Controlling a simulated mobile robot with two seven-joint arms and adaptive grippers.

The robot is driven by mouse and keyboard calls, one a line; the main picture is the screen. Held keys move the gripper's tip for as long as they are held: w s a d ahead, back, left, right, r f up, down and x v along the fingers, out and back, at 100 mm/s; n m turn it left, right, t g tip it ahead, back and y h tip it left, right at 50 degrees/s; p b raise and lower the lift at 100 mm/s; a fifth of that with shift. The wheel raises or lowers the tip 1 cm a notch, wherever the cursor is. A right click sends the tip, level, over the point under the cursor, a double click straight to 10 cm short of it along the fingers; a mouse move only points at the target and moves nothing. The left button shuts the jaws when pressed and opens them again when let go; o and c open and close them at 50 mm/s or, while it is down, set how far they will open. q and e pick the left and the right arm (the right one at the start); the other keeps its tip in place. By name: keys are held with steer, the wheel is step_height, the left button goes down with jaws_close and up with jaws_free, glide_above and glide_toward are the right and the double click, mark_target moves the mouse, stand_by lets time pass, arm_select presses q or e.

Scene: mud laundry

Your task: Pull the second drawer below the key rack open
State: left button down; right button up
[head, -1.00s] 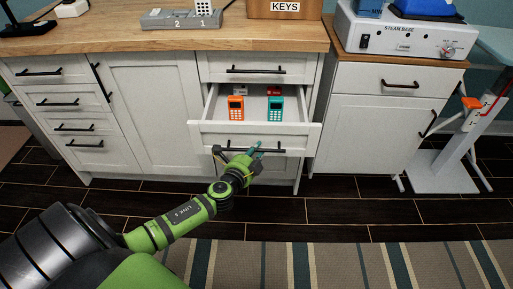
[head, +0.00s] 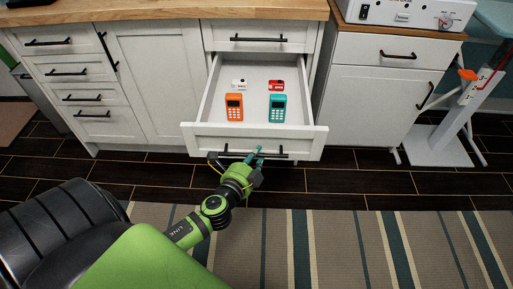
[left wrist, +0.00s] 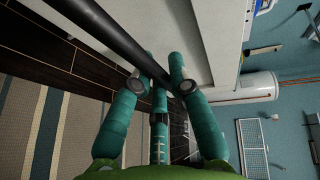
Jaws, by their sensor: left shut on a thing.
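The second drawer (head: 210,139) below the counter is pulled well out in the head view. Inside it lie an orange handset (head: 234,107), a teal handset (head: 277,107), a small white item (head: 238,85) and a small red item (head: 276,85). My left gripper (head: 256,157) is at the black bar handle (head: 228,153) on the drawer's front. In the left wrist view its teal fingers (left wrist: 162,88) are closed around the dark handle bar (left wrist: 100,28). The key rack is out of the head view now. My right gripper is not in view.
The drawer above (head: 223,37) is shut. A cabinet (head: 385,80) with a steam base (head: 402,12) on top stands at right, beside an ironing stand (head: 455,130). A striped rug (head: 330,240) covers the floor in front, and dark tiles (head: 330,180) lie clear before the cabinets.

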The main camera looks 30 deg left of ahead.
arm_select(q)
steer(key=shift+s+d, duration=0.45)
steer(key=shift+s, duration=0.3)
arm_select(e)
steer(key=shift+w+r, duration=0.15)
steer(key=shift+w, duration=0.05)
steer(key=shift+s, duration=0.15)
arm_select(q)
steer(key=c, duration=1.2)
jaws_free()
steer(key=shift+o, duration=0.3)
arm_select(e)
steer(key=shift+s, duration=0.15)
arm_select(q)
steer(key=v, duration=1.2)
